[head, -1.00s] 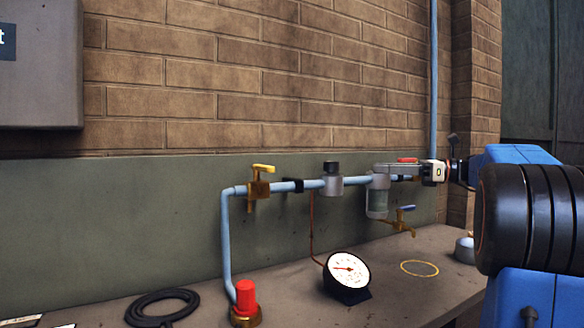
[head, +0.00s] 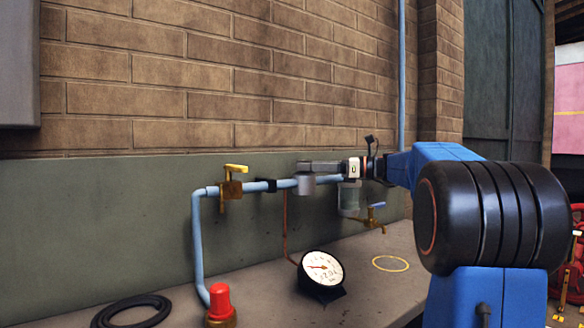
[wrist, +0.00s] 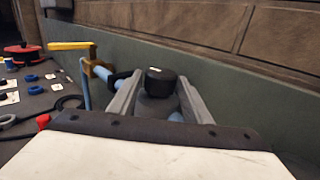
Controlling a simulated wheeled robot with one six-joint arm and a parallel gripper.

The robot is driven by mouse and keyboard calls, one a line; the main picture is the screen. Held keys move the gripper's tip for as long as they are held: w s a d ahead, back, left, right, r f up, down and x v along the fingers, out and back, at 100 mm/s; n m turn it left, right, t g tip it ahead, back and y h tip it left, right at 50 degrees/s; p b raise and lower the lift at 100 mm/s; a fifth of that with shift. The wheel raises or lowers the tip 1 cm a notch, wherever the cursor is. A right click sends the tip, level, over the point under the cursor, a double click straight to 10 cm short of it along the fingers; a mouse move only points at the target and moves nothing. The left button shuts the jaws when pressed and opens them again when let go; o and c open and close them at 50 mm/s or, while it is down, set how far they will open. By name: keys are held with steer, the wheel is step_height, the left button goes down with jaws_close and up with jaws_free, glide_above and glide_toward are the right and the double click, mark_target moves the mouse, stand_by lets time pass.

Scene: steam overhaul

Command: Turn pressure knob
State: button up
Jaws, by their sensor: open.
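The pressure knob (wrist: 160,80) is black and sits on top of a grey regulator body on a blue pipe. In the wrist view it stands between my two fingers, with gaps visible at its sides. In the head view the knob is hidden behind my fingers, and only the regulator body (head: 306,185) shows below them. My gripper (head: 308,166) is open and reaches in from the right at knob height. A round white pressure gauge (head: 322,267) with a red needle stands tilted on the bench below.
A yellow-handled valve (head: 232,188) is on the pipe to the left. A glass bowl (head: 349,200) and a small brass tap (head: 374,218) hang to the right. A red cap (head: 219,297), a black hose coil (head: 132,310) and a brass ring (head: 390,263) are on the bench.

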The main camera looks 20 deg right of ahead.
steer(key=shift+x, duration=2.7)
steer(key=c, duration=0.8)
